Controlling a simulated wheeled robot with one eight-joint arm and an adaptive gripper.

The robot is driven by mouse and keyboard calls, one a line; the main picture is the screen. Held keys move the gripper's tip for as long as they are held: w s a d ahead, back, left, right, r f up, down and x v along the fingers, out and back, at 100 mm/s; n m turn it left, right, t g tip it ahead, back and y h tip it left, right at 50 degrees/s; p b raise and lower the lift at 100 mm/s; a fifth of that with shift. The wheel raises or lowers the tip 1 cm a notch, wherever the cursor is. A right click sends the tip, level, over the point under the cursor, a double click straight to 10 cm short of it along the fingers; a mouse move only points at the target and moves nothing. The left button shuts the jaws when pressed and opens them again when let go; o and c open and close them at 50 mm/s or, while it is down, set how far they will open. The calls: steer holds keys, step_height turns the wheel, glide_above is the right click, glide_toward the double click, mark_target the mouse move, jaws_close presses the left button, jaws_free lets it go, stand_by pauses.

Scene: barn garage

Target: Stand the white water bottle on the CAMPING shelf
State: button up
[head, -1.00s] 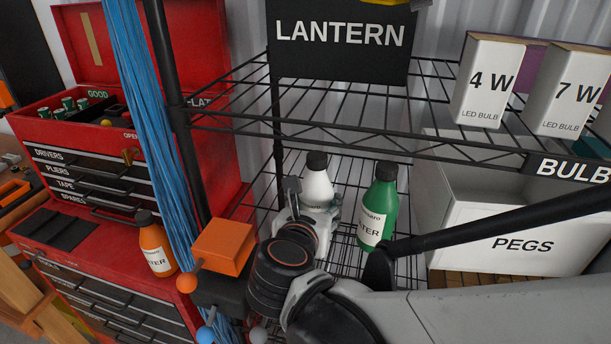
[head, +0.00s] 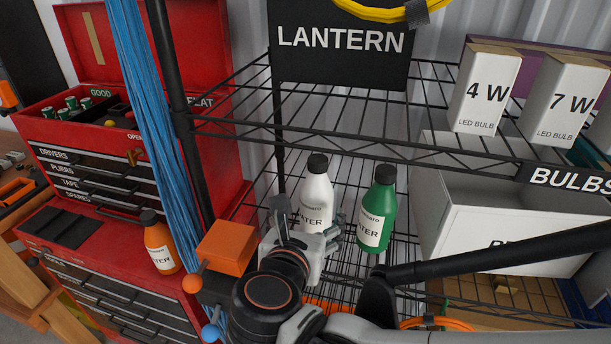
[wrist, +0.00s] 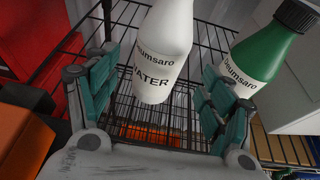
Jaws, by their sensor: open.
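The white water bottle (head: 316,197) with a black cap stands upright on a lower wire shelf (head: 345,268), below the shelf labelled BULBS. My gripper (head: 308,226) is open at the bottle's near side. In the wrist view the bottle (wrist: 163,55) shows between and beyond the two spread fingers (wrist: 160,85), with gaps on both sides. Its cap is out of that view. A green water bottle (head: 378,212) stands close on its right, and also shows in the wrist view (wrist: 262,55). No CAMPING label is readable in either view.
A white bin (head: 500,225) stands right of the green bottle. The upper wire shelf (head: 350,115) holds bulb boxes (head: 484,88) and overhangs the bottles. A black post (head: 172,100), blue cords (head: 150,120) and an orange block (head: 226,246) lie left. An orange bottle (head: 161,246) stands on the red chest.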

steer(key=p+v, duration=0.1)
steer(key=v, duration=0.4)
stand_by(0.6)
